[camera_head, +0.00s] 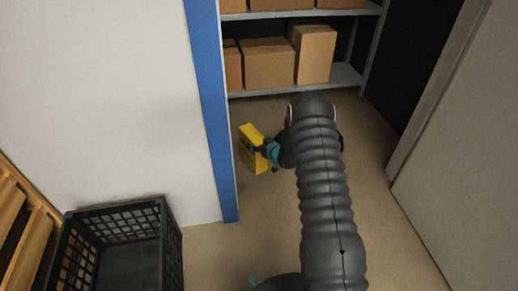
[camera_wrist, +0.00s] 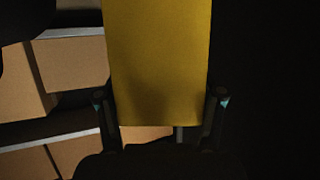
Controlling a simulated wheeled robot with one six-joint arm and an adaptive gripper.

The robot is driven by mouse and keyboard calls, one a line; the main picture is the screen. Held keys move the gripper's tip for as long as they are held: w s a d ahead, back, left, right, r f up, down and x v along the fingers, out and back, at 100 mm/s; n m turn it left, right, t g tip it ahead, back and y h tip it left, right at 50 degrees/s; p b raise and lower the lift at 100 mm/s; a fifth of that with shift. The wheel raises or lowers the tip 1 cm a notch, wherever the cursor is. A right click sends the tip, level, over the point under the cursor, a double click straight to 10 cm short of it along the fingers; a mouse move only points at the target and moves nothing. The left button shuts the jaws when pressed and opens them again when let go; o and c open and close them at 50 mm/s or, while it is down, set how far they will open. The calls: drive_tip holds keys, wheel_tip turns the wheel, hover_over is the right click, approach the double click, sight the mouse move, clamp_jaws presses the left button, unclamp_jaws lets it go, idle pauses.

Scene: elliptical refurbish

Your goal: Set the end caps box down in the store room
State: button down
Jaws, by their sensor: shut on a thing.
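The end caps box is a yellow box (camera_head: 252,148), seen in the head view just inside the doorway, beside the blue door frame. My gripper (camera_head: 268,150) is shut on it and comes from the right. In the wrist view the yellow box (camera_wrist: 158,65) fills the middle, upright between the two fingers of my gripper (camera_wrist: 161,105). The box appears held above the tan floor; its exact height is hard to tell. Its far side is hidden.
A grey shelf (camera_head: 290,85) with several cardboard boxes (camera_head: 267,63) stands behind. The blue door frame (camera_head: 212,105) is close on the left, and a grey door panel (camera_head: 465,160) on the right. A black crate (camera_head: 122,222) and wooden pallet (camera_head: 25,240) stand at lower left. Floor (camera_head: 375,225) is clear.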

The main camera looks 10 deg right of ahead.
drive_tip(key=shift+f, duration=1.25)
unclamp_jaws()
